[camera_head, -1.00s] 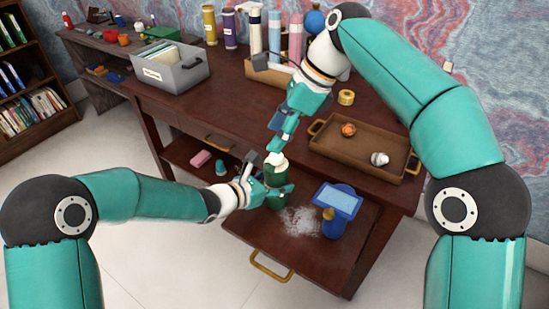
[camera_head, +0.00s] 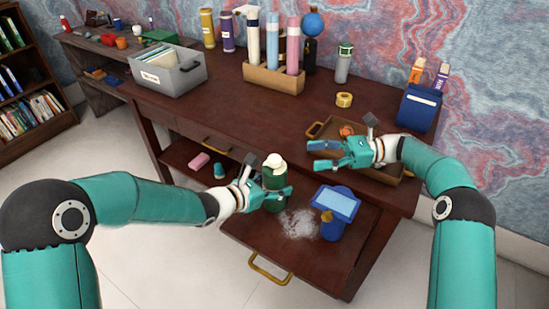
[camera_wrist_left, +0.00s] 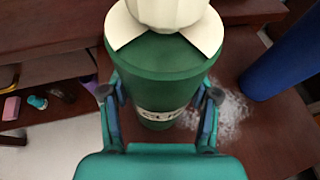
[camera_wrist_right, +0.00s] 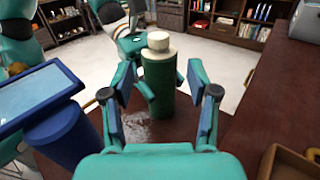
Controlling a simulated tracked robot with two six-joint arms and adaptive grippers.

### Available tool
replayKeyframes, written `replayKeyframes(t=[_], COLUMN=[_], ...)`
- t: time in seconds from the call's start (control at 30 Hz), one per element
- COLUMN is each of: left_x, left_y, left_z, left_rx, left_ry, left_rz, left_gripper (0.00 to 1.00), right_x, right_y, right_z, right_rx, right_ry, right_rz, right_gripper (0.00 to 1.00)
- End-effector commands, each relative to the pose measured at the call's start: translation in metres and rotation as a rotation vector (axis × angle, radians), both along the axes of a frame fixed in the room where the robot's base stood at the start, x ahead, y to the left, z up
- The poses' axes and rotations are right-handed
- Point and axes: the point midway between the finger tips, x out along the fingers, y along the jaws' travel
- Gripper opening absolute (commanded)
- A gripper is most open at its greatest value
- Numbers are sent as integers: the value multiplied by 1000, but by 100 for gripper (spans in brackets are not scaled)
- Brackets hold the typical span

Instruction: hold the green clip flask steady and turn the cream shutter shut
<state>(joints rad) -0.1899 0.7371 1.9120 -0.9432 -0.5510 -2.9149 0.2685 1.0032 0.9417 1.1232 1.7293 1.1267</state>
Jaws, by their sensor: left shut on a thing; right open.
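My left gripper (camera_head: 270,197) is shut on the flask's body from the left. In the left wrist view the flask (camera_wrist_left: 158,60) sits between my fingers, its label partly hidden, and the cream shutter (camera_wrist_left: 170,12) shows pale flaps at its base. My right gripper (camera_head: 330,154) is open and empty, above and to the right of the flask. In the right wrist view the flask (camera_wrist_right: 159,85) and shutter (camera_wrist_right: 158,41) appear beyond my open fingers, apart from them.
A blue container (camera_head: 333,228) with a light-blue panel stands right of the flask. White grains (camera_head: 298,223) lie between them. A brown tray (camera_head: 318,131) is partly under my right gripper. A blue box (camera_head: 419,108) stands at the right.

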Motion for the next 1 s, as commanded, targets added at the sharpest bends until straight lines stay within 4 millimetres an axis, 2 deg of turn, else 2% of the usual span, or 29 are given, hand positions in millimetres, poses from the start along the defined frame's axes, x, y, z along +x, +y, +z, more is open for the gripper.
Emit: replayKeyframes(t=[0.4,0.53,0.7,1.0], left_x=[0,0,0,0], left_y=[0,0,0,0], left_z=[-1,-1,-1,-1], left_rx=[1,1,1,1], left_ry=[2,2,2,2], left_rz=[0,0,0,0], left_gripper=[20,20,20,20], right_x=[-5,-6,-7,-7], right_y=[76,94,107,110], right_z=[1,1,1,1], right_rx=[-2,-1,-2,-3], right_ry=[0,-1,-1,-1], right_rz=[5,4,2,2], right_gripper=[59,59,59,59])
